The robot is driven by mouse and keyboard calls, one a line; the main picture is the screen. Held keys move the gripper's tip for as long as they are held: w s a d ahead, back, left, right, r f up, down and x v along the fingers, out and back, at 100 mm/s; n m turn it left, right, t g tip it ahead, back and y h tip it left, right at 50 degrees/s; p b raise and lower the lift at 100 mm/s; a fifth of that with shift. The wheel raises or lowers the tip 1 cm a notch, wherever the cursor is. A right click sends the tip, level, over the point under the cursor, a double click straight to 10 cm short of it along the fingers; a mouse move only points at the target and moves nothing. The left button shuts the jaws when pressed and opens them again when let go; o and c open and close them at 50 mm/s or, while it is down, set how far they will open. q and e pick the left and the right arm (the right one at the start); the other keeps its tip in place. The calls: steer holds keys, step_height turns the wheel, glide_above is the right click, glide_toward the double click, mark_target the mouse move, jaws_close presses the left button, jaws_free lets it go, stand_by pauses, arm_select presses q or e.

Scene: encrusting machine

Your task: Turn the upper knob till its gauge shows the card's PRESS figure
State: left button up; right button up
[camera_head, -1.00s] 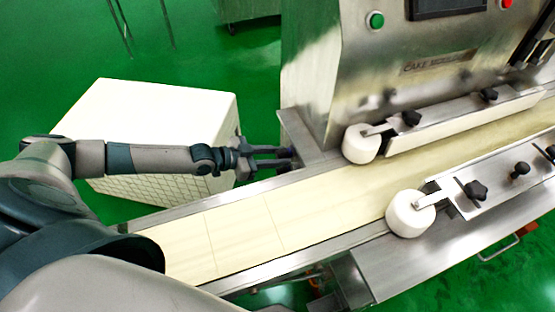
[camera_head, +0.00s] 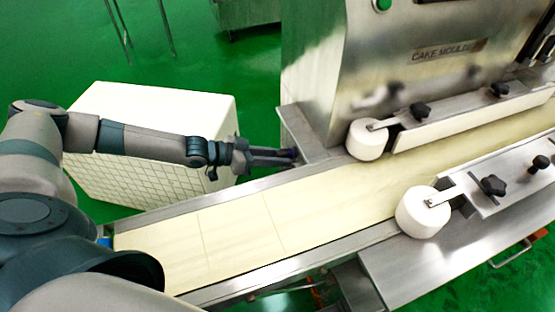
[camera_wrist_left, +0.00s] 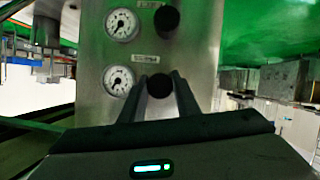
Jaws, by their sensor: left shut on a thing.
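In the left wrist view, a steel panel (camera_wrist_left: 190,42) carries two round white gauges and two black knobs, one gauge beside each knob. The picture looks upside down, with green floor at its top. My left gripper (camera_wrist_left: 160,84) is shut on the knob (camera_wrist_left: 160,87) lower in the picture. The gauge beside it (camera_wrist_left: 118,80) has a dark needle; its figures are too small to read. The other knob (camera_wrist_left: 167,20) and its gauge (camera_wrist_left: 122,25) are apart from the fingers. In the head view, my left gripper (camera_head: 290,156) is at the machine's side. The card is not in view.
The conveyor belt (camera_head: 235,228) runs in front of the steel machine (camera_head: 318,60), with white rollers (camera_head: 423,212) and guide rails over it. A large white crate-like block (camera_head: 135,170) stands behind my left arm. Green floor lies open at the back left.

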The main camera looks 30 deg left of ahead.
arm_select(q)
steer(key=shift+a+n, duration=0.1)
steer(key=shift+n, duration=0.3)
steer(key=shift+n+g+h+p, duration=0.3)
steer(key=shift+h+p, duration=0.1)
steer(key=n+h+p, duration=0.1)
steer(key=n+p, duration=0.1)
steer(key=p, duration=0.1)
steer(key=shift+n+g, duration=0.3)
steer(key=shift+n, duration=0.1)
steer(key=shift+n+h, duration=0.3)
steer(key=shift+h, duration=0.2)
steer(key=shift+f+n+h, duration=0.15)
steer(key=shift+n+h, duration=0.35)
steer(key=shift+n, duration=0.5)
steer(key=shift+n+h, duration=0.5)
steer(key=shift+n, duration=0.5)
arm_select(e)
steer(key=shift+s+d+f+g+h, duration=0.1)
steer(key=shift+s+d+g+h, duration=0.45)
steer(key=shift+d, duration=0.55)
steer(key=shift+s+d+f+g+h, duration=0.1)
steer(key=shift+s+d+g+h, duration=0.15)
steer(key=shift+s+d+g, duration=0.55)
steer(key=shift+d+r, duration=0.1)
steer(key=shift+d, duration=0.1)
arm_select(q)
steer(key=o, duration=1)
